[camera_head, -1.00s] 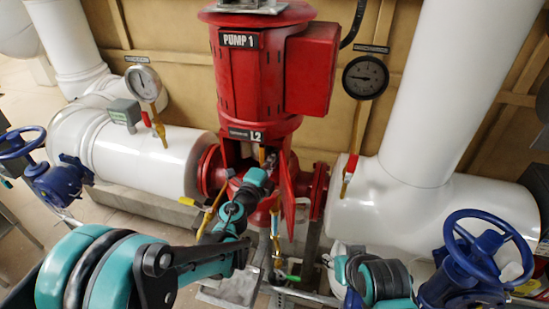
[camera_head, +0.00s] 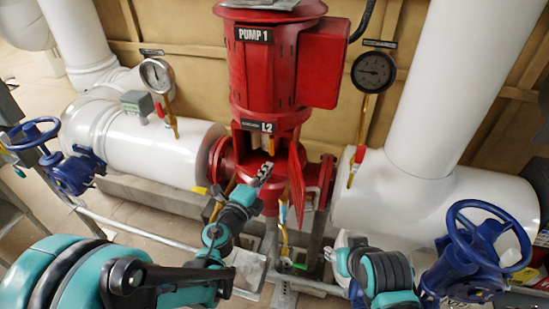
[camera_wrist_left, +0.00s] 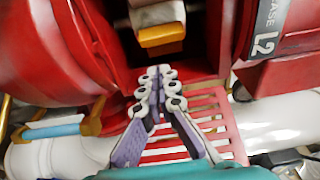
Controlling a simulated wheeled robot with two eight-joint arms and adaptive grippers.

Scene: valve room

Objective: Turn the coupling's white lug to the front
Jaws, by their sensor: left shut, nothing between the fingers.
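The red pump (camera_head: 262,75) has an opening (camera_head: 255,155) in its neck below the L2 label. In the left wrist view a pale block with an orange-yellow lower part (camera_wrist_left: 160,36) sits inside the dark opening; it seems to belong to the coupling. I cannot tell whether it is the white lug. My left gripper (camera_head: 265,170) is in front of the opening. In the left wrist view its fingertips (camera_wrist_left: 158,76) are together, empty, and appear just below the block, apart from it. My right gripper is not in view.
A red slatted guard (camera_wrist_left: 200,125) stands swung open at the opening's right side, also seen in the head view (camera_head: 297,175). White pipes flank the pump (camera_head: 165,150). Blue handwheels stand left (camera_head: 35,140) and right (camera_head: 480,235). A grey rail runs low in front.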

